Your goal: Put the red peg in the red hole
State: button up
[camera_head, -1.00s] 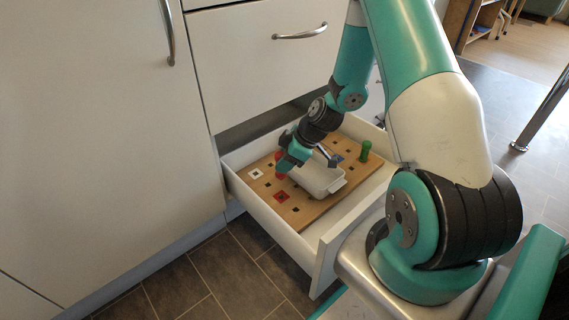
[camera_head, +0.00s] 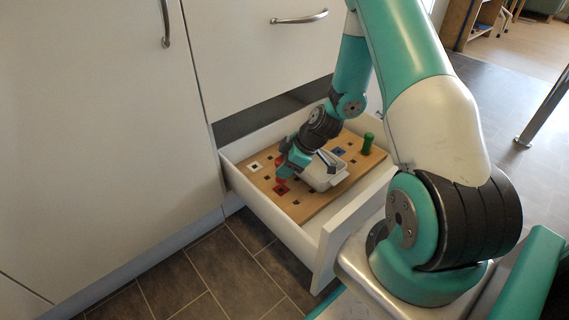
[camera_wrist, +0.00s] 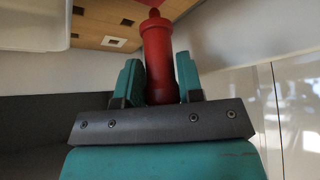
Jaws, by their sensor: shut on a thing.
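My gripper (camera_head: 285,172) is shut on the red peg. In the wrist view the red peg (camera_wrist: 158,58) stands between the two teal fingers (camera_wrist: 159,82), its narrow tip toward the wooden board (camera_wrist: 92,27). I cannot tell whether the peg tip touches the board.
The board lies in an open white drawer (camera_head: 263,204). A white tray (camera_head: 322,174) sits on the board right beside the gripper. A green peg (camera_head: 367,143) stands at the right. A white-marked hole (camera_head: 254,166) and a blue-marked hole (camera_head: 339,151) also show.

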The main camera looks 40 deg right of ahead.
jog(key=shift+f, duration=0.65)
jog(key=shift+f+b, duration=0.85)
jog(key=shift+f, duration=0.55)
dwell(2.1)
jog(key=o, duration=1)
jog(key=p+v, duration=0.8)
jog(key=v, duration=0.9)
jog(key=shift+d+r+p, duration=0.2)
jog(key=shift+p, duration=0.1)
